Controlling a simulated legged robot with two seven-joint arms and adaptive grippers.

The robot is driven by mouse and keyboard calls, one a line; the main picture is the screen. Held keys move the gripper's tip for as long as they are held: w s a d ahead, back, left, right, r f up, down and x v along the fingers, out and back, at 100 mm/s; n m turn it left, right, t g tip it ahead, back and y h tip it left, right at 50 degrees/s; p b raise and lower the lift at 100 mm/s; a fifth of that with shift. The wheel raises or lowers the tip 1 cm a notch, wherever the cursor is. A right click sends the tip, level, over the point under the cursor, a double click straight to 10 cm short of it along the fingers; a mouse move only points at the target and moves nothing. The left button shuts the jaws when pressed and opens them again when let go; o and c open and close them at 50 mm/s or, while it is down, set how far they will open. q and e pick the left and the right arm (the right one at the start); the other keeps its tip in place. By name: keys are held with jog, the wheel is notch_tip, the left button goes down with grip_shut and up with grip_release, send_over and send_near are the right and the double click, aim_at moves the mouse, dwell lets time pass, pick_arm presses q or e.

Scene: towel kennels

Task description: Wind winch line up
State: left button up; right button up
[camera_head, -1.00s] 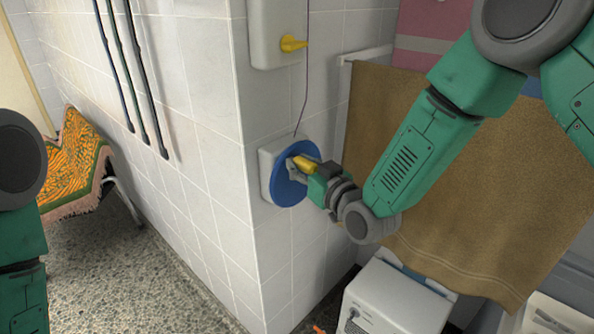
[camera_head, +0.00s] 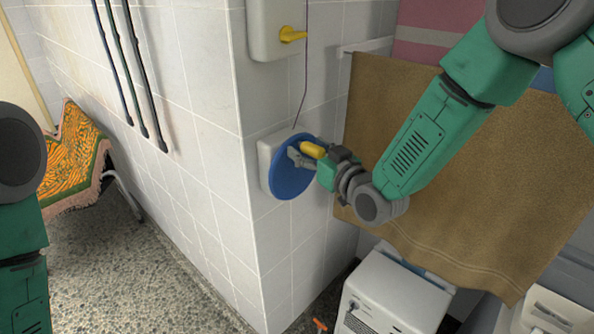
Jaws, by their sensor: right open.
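The winch is a blue disc (camera_head: 288,185) on a white wall-mounted box (camera_head: 264,165) at the tiled corner. A yellow handle (camera_head: 313,149) sticks out near the disc's upper right. A thin dark line (camera_head: 304,85) runs down the wall to the top of the winch. My right gripper (camera_head: 302,158) is open at the yellow handle, with its fingers beside it; I cannot tell whether they touch it. My left arm shows at the left edge, but its gripper is out of view.
A brown towel (camera_head: 470,170) hangs on the right behind my right arm. A white appliance (camera_head: 392,295) stands below. A bench with a patterned towel (camera_head: 72,160) is at the left, beside clear speckled floor.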

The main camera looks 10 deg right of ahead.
jog(key=w+d+v, duration=0.1)
jog(key=d+v, duration=0.1)
jog(key=v, duration=0.6)
jog(key=shift+s+p, duration=0.4)
jog(key=shift+d, duration=0.1)
jog(key=s+d+f+m+g+h+b, duration=0.15)
jog(key=s+f, duration=0.25)
jog(key=f, duration=0.4)
jog(key=s+d+f+g+h+b, duration=0.1)
jog(key=s+f+g, duration=0.25)
jog(key=f, duration=0.35)
jog(key=s+d+f+m+g+h+b, duration=0.1)
jog(key=s+f+g, duration=0.1)
jog(key=s+f, duration=0.45)
jog(key=s+d+f+g+h, duration=0.1)
jog(key=s+d+f+g, duration=0.1)
jog(key=s, duration=0.5)
jog(key=s+d+f+m+g+h+b, duration=0.1)
jog(key=s+d+f+g, duration=0.1)
jog(key=s+f+g, duration=0.2)
jog(key=s+d+f+g+h+b, duration=0.1)
jog(key=s+d+f+g+h, duration=0.1)
jog(key=s+f, duration=0.6)
jog(key=s, duration=0.3)
jog(key=shift+s+d+m+g, duration=0.2)
jog(key=shift+s+m+g, duration=0.15)
jog(key=shift+s+g, duration=0.05)
jog(key=shift+w, duration=0.2)
